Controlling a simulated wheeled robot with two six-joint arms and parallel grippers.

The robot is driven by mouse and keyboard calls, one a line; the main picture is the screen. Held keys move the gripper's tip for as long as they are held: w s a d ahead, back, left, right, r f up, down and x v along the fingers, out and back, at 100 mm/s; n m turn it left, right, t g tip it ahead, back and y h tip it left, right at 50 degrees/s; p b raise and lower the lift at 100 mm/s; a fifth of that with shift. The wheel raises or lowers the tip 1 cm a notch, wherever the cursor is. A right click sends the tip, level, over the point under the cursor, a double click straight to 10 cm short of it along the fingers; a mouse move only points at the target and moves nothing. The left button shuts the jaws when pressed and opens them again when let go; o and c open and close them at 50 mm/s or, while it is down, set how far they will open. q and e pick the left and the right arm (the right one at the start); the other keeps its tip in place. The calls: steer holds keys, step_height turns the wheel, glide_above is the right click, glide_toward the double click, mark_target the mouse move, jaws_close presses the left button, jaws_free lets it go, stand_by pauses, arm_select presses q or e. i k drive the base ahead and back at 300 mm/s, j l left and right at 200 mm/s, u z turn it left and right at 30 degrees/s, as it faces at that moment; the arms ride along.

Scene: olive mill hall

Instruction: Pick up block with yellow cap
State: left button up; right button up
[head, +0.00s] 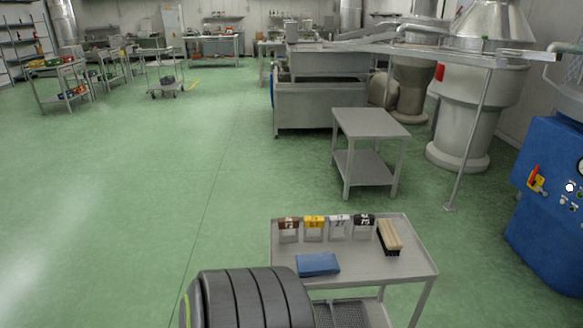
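The block with the yellow cap (314,228) stands upright near the back edge of a grey metal cart (385,270), at the bottom centre right of the head view. It is second from the left in a row of similar pale blocks. A brown-capped block (288,230) is to its left, and a white-capped block (338,227) and a black-capped block (363,227) are to its right. The caps carry dark or light markings too small to read. Neither of my grippers is in view.
A blue flat item (318,264) lies in front of the row, and a brush (389,237) lies at its right. A dark ribbed shape (250,299) hides the cart's front left corner. An empty grey table (370,123) stands behind. Green floor (130,200) is clear on the left.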

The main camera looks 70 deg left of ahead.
mark_target(318, 221)
steer(key=j+u, duration=0.1)
steer(key=u, duration=2)
